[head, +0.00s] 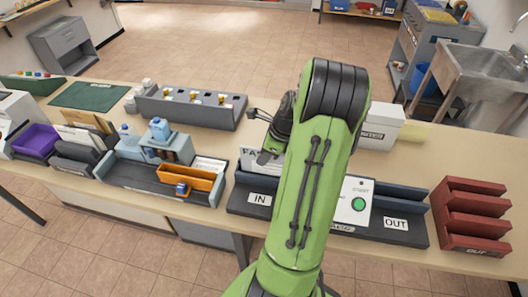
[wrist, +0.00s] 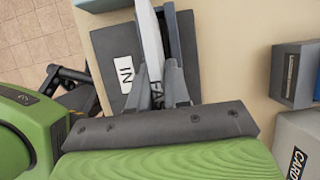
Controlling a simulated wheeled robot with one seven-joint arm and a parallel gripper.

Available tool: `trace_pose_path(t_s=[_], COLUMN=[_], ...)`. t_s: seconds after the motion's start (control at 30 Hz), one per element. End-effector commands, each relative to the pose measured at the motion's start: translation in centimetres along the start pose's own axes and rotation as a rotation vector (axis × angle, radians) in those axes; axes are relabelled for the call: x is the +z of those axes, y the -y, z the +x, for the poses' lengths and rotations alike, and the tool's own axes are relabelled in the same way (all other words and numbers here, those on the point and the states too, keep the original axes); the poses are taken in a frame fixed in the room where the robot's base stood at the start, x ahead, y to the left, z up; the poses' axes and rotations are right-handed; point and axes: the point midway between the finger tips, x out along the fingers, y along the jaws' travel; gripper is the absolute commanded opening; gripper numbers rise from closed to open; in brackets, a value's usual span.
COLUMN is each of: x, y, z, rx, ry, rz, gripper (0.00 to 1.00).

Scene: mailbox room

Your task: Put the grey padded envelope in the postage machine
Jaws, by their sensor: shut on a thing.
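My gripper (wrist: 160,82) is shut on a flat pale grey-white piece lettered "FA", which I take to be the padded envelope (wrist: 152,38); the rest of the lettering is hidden. In the head view the envelope (head: 248,158) stands upright at the IN end of the postage machine (head: 262,198), its lower edge behind the dark front wall. In the wrist view dark walls rise on both sides of it. I cannot tell whether it touches the bottom. My arm covers the machine's middle and most of my gripper (head: 266,156). The green START button (head: 358,204) shows on the right.
A dark red rack (head: 471,216) stands right of the OUT end. A white box (head: 381,126) is behind the machine. A long grey holder (head: 190,108) and an orange tray (head: 190,181) are to the left. Little counter is free in front.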

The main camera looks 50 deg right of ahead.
Motion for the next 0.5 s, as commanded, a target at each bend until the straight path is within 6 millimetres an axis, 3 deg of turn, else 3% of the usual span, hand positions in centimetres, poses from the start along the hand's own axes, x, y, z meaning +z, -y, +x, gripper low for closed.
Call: trace_pose_path(t_s=[0.3, 0.5], x=[-0.1, -0.6], y=[0.0, 0.0], z=[0.2, 1.6], rx=[0.0, 0.001], ry=[0.0, 0.0], rz=[-0.001, -0.001], gripper=[0.0, 0.0])
